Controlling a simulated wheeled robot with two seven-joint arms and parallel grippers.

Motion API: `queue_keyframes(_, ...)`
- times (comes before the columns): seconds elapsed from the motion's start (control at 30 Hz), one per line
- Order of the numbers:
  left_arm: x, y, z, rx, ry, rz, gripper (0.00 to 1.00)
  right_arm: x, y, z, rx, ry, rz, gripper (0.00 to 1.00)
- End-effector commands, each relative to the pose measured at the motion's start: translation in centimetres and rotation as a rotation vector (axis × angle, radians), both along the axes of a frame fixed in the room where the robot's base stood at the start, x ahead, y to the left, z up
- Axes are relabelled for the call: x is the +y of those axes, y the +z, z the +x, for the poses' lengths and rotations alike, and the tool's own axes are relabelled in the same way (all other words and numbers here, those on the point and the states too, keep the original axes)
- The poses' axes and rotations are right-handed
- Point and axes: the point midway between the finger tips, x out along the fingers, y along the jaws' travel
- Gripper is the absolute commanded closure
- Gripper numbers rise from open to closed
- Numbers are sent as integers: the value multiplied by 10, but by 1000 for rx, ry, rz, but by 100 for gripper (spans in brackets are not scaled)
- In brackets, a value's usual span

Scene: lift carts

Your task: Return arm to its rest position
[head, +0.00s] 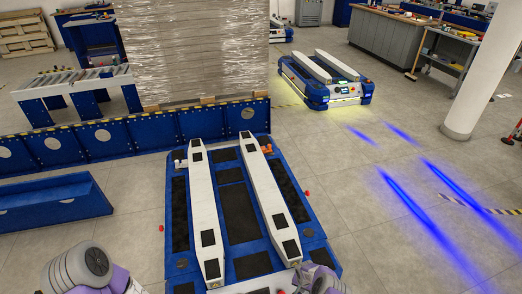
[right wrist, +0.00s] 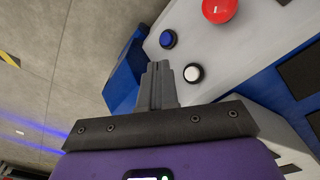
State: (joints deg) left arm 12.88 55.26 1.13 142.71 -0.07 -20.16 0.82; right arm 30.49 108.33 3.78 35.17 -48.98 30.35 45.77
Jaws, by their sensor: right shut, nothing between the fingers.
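My right gripper (head: 306,274) shows at the bottom of the head view, at the near right corner of the blue lift cart (head: 177,240). In the right wrist view the gripper (right wrist: 158,70) has its grey fingers shut together with nothing between them. The fingertips are close to a light panel with a red button (right wrist: 219,8), a blue button (right wrist: 167,38) and a white button (right wrist: 192,73). I cannot tell whether they touch the panel. My left arm (head: 90,268) comes in at the lower left of the head view; its gripper is out of sight.
A low blue barrier (head: 150,131) runs behind the near cart, with a tall wrapped stack (head: 195,50) beyond. A blue beam (head: 50,200) lies left. A second lift cart (head: 327,78) stands farther back, near a white pillar (head: 485,75). Floor right of the near cart is clear.

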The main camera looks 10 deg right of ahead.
Motion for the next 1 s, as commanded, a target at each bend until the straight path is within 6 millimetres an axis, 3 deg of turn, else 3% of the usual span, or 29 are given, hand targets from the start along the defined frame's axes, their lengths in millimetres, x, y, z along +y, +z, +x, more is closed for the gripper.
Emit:
queue_keyframes(0.17, 0, 1, 0, 0, 0, 0, 57, 10, 5, 2, -4, 22, 29, 100)
queue_keyframes(0.27, 0, 2, 0, 0, 0, 0, 57, 32, 17, 4, -15, 68, 85, 100)
queue_keyframes(0.47, 0, 4, 0, 0, 0, 0, 57, 92, 59, -5, -45, 179, 236, 100)
queue_keyframes(0.77, 0, 8, 0, 0, 0, 0, 57, 161, 142, -55, -80, 293, 389, 100)
queue_keyframes(1.0, 0, 11, 0, 0, 0, 0, 57, 192, 216, -120, -88, 353, 433, 100)
